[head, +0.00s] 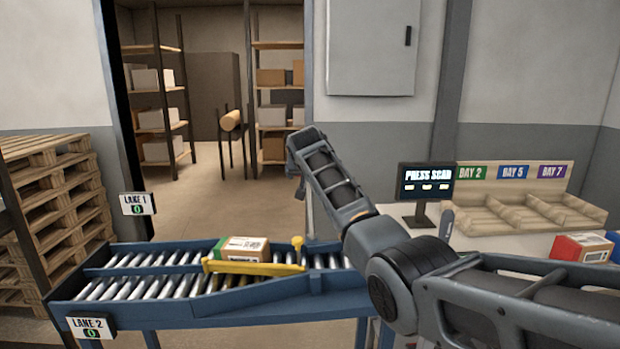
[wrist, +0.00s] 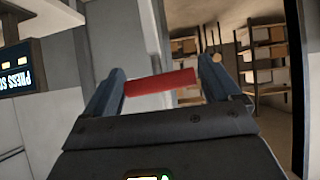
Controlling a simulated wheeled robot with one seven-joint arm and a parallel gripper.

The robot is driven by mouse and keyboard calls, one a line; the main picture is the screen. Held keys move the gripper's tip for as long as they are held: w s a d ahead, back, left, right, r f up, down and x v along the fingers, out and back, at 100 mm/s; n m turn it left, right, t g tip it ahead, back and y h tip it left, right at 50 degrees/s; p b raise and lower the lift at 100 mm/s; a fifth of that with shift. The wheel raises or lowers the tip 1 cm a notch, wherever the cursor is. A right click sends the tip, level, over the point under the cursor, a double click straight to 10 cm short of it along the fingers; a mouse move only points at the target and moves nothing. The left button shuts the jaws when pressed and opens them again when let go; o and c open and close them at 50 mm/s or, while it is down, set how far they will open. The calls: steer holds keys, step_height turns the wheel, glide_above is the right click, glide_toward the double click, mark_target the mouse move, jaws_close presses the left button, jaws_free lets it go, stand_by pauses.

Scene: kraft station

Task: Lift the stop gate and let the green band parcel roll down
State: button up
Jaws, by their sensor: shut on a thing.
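The green band parcel (head: 243,247), a brown box with a green strip and a white label, sits on the roller conveyor (head: 175,310). The gate does not show in the wrist view.
Lane 1 (head: 138,204) and lane 2 (head: 91,327) signs flank the conveyor's left end. Stacked pallets (head: 60,210) stand at left. At right are a scan screen (head: 426,181), a wooden day rack (head: 520,205) and a red parcel (head: 580,247) on the counter.

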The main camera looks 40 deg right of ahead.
steer(key=shift+w+d+r, duration=0.15)
steer(key=shift+w+d, duration=0.2)
steer(key=shift+w, duration=0.25)
steer(key=o, duration=1.2)
steer(key=v, duration=0.7)
steer(key=shift+r+b, duration=0.3)
steer(key=shift+b, duration=0.1)
steer(key=shift+s+a, duration=0.15)
